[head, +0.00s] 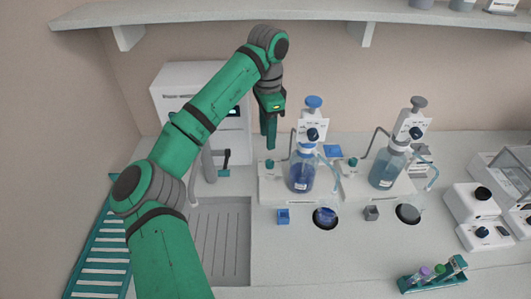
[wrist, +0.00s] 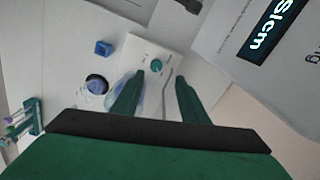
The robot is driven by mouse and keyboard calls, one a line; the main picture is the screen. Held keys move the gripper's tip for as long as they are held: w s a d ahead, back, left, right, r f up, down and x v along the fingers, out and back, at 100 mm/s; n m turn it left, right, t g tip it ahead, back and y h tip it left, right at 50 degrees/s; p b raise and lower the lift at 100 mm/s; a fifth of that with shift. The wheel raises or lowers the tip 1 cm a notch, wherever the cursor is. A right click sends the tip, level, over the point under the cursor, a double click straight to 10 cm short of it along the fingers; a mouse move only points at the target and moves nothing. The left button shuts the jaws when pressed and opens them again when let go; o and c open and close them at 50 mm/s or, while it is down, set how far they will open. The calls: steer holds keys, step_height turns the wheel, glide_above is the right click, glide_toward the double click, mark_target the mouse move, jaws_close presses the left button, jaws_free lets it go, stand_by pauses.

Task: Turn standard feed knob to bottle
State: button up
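Two bottle dispensers stand on white bases: a left bottle (head: 301,174) with a blue top and a right bottle (head: 388,169) with a grey top. A small teal knob (head: 269,164) is on the left base, and a similar knob (head: 353,162) is on the right base. Their labels are too small to read, so I cannot tell which is the standard feed knob. My gripper (head: 270,146) points down above the left knob, apart from it. In the wrist view my gripper (wrist: 160,82) is open and empty, with the left knob (wrist: 156,65) seen just beyond its fingertips.
A white machine with a screen (wrist: 274,30) stands close beside my gripper. A sink (head: 218,240) lies at the front left. A blue block (head: 283,216), a grey block (head: 371,212) and a teal tube rack (head: 433,276) are in front. A shelf (head: 300,12) hangs above.

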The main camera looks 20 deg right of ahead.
mark_target(269, 161)
steer(key=f, duration=0.5)
steer(key=s+f, duration=0.1)
steer(key=f, duration=0.2)
steer(key=shift+d, duration=0.2)
steer(key=shift+f, duration=0.85)
steer(key=shift+w, duration=0.1)
jaws_close()
